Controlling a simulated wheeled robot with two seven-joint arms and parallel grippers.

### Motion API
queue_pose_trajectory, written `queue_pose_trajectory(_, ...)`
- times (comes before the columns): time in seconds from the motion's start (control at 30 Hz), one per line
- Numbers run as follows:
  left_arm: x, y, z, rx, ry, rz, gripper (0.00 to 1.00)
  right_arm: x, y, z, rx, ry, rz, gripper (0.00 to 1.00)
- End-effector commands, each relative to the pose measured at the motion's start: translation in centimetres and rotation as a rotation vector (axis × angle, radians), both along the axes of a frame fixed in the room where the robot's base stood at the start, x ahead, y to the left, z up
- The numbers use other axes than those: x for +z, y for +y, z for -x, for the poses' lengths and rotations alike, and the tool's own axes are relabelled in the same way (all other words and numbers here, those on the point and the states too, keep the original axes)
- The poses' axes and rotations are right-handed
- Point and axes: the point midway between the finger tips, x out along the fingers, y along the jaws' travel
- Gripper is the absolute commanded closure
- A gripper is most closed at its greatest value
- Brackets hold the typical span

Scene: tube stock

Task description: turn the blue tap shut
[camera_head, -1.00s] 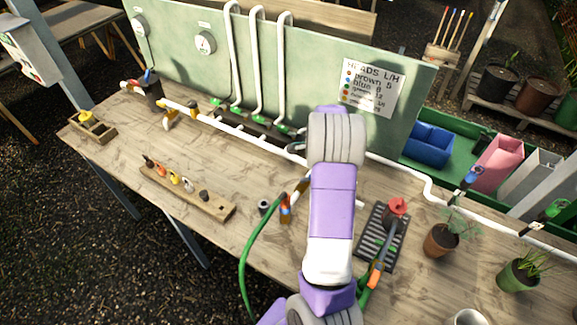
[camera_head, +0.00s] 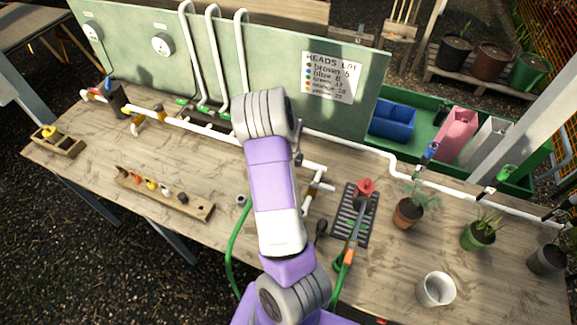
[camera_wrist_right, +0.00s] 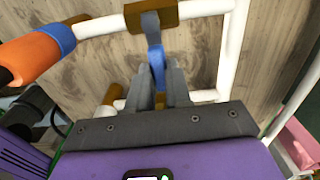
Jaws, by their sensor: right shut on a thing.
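The blue tap lever (camera_wrist_right: 157,62) shows in the right wrist view, below a brass valve body (camera_wrist_right: 152,15) on white pipe. My right gripper (camera_wrist_right: 158,88) is shut on this lever, with its grey fingers on either side of it. In the head view my purple and grey right arm covers the gripper and the held lever. My left gripper is in neither view.
An orange and blue hose connector (camera_wrist_right: 40,50) sits left of the fingers. White pipe (camera_wrist_right: 228,60) runs close on the right.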

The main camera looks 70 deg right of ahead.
Motion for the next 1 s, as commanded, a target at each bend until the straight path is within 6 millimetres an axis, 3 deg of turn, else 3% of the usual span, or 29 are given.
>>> queue_pose_trajectory(0.6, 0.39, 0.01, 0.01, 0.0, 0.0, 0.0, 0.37, 0.01, 0.1, 0.02, -0.042, 0.0, 0.002, 1.0)
queue_pose_trajectory(0.63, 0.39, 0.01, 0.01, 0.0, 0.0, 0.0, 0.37, 0.01, 0.11, 0.02, -0.042, 0.0, 0.002, 0.77)
queue_pose_trajectory(0.77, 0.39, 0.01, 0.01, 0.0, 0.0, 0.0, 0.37, 0.01, 0.12, 0.02, -0.04, 0.0, 0.002, 0.57)
queue_pose_trajectory(1.0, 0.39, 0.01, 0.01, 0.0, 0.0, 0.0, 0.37, 0.0, 0.15, 0.0, -0.037, 0.0, 0.001, 0.55)
